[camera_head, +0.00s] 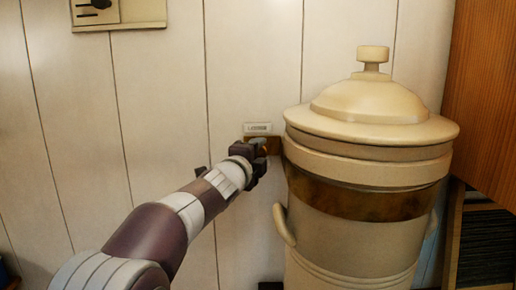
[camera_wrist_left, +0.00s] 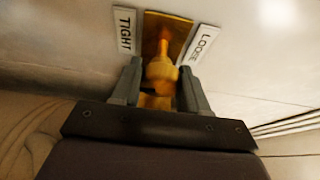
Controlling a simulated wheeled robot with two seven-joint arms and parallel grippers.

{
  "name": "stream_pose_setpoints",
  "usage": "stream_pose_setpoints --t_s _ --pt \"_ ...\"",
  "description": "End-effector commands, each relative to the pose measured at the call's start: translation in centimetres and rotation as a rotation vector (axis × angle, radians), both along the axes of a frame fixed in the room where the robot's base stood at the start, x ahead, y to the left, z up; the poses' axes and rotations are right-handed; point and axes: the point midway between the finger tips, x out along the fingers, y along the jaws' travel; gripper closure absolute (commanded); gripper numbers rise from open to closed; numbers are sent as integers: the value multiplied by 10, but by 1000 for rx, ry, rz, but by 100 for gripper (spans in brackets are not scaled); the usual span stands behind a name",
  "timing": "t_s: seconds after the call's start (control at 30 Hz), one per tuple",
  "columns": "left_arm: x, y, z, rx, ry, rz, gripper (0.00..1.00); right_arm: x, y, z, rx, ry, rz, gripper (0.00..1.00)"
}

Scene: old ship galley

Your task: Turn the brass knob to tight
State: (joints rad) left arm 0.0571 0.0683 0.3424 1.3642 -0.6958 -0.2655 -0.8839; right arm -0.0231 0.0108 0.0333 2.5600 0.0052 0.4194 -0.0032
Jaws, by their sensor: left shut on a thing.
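The brass knob (camera_wrist_left: 161,70) shows in the left wrist view, in front of a brass plate (camera_wrist_left: 180,28) on the white wall. A TIGHT label (camera_wrist_left: 124,30) is left of the plate and a LOOSE label (camera_wrist_left: 203,44) is right of it. My left gripper (camera_wrist_left: 162,78) is shut on the knob, one finger on each side. In the head view my left gripper (camera_head: 258,148) is at the wall and hides most of the knob. The plate's edge (camera_head: 275,146) shows beside it. The knob's exact turn is unclear. My right gripper is not in view.
A large cream lidded urn (camera_head: 350,225) stands close to the right of my left gripper, with a side handle (camera_head: 284,226). A wooden panel (camera_head: 485,95) is at far right. The plank wall (camera_head: 155,120) left of my arm is mostly bare.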

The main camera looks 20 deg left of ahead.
Motion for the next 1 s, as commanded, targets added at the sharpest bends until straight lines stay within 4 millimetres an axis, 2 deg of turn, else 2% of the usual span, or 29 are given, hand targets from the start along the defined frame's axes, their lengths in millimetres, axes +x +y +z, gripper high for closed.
stream_pose_setpoints --t_s 0.03,0.3,0.97,1.0 --pt "0 1 5 27 6 1 86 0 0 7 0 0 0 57" --pt "0 0 5 153 40 0 86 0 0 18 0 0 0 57" --pt "0 0 5 209 52 1 86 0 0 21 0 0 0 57" --pt "-1 0 5 209 52 1 53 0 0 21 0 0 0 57"
